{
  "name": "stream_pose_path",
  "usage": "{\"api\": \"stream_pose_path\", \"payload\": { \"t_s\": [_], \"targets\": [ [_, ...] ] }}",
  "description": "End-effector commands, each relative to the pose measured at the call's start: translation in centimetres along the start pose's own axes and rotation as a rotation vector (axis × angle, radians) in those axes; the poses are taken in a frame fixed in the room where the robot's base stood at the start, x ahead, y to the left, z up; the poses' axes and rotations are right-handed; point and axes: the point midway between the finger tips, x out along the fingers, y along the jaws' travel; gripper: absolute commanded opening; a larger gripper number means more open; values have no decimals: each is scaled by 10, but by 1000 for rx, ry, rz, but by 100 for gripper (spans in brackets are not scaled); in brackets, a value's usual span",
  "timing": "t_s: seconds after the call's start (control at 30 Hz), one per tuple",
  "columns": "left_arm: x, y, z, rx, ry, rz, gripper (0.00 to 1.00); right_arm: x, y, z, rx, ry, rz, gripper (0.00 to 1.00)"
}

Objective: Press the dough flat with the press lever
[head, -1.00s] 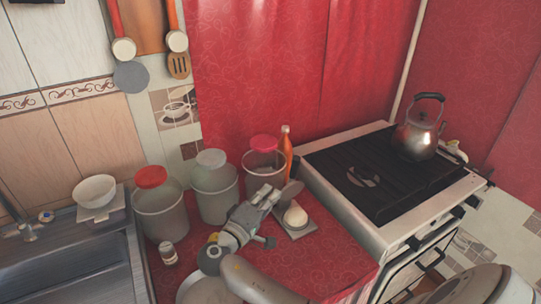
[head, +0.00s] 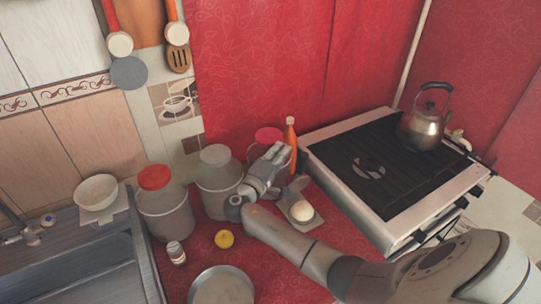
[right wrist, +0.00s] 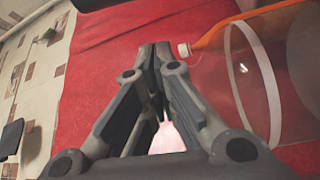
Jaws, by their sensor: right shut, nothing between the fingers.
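The pale round dough ball (head: 302,210) sits on the small grey base plate of the press (head: 310,223) on the red counter. A grey rounded plate of the press (head: 300,184) is raised behind the dough, tilted up; I cannot make out a separate lever, and part of the press may be hidden by my arm. My right gripper (head: 279,152) is shut and empty. It is left of and behind the press, in front of the red-lidded jar. The right wrist view shows its closed fingers (right wrist: 154,50). My left gripper is not in view.
An orange bottle (head: 291,135) and a red-lidded clear jar (head: 268,135) stand close to the right gripper. The stove (head: 375,205) borders the right.

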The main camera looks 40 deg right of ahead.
Motion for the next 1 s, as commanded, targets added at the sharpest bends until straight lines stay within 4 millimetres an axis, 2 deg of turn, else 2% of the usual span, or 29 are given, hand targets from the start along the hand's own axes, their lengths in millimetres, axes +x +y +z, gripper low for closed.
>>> {"api": "stream_pose_path", "payload": {
  "t_s": [0.03, 0.13, 0.23, 0.6, 1.0],
  "targets": [
    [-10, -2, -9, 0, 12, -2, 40, -6, 2, 8, -9, 4, -6, 0],
    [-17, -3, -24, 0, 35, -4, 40, -10, 0, 19, -7, 5, -6, 0],
    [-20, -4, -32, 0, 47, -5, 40, -12, 0, 26, -6, 4, -5, 0],
    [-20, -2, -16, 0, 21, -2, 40, -14, -2, 30, -4, 3, -5, 0],
    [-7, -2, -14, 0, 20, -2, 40, -19, -4, 38, 37, 3, 19, 0]
  ]
}}
